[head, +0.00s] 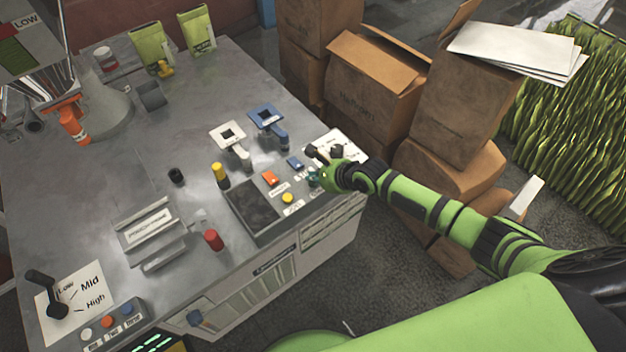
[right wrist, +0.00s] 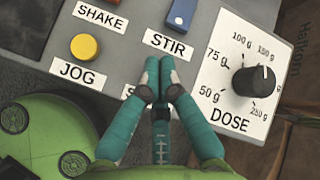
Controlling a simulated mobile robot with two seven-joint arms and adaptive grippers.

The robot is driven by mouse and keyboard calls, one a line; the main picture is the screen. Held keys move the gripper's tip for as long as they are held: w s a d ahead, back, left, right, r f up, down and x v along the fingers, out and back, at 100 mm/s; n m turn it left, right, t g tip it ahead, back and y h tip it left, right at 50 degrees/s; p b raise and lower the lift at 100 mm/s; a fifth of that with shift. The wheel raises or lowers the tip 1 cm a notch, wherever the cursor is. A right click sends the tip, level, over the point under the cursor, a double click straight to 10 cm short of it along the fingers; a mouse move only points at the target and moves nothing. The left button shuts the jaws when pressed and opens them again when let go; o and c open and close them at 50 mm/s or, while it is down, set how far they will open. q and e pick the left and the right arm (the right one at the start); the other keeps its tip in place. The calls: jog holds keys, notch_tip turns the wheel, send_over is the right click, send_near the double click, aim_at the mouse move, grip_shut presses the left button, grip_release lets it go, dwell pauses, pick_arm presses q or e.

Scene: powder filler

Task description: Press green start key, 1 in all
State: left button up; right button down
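My right gripper (head: 313,178) is over the near right corner of the control panel. In the right wrist view its two teal fingers (right wrist: 160,65) point at the panel with their tips together, and nothing shows between the tips. The green start key cannot be made out in either view; the fingers cover the panel around a partly hidden label (right wrist: 103,112) that begins with S. Whether the fingertips touch the panel cannot be told. My left gripper is not in view.
Near the fingers are the yellow JOG button (right wrist: 84,47), the blue STIR switch (right wrist: 181,13) and the DOSE dial (right wrist: 254,80). The orange SHAKE switch (head: 270,178) is left of them. Cardboard boxes (head: 370,90) stand behind the bench. A dark recessed tray (head: 238,212) lies beside the panel.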

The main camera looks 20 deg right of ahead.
aim_at(315, 184)
jog(key=shift+f, duration=0.4)
dwell(0.8)
jog(key=shift+r+p, duration=0.8)
jog(key=shift+p, duration=0.1)
notch_tip(315, 184, up, 5)
jog(key=p, duration=0.6)
jog(key=shift+r, duration=0.1)
dwell(0.5)
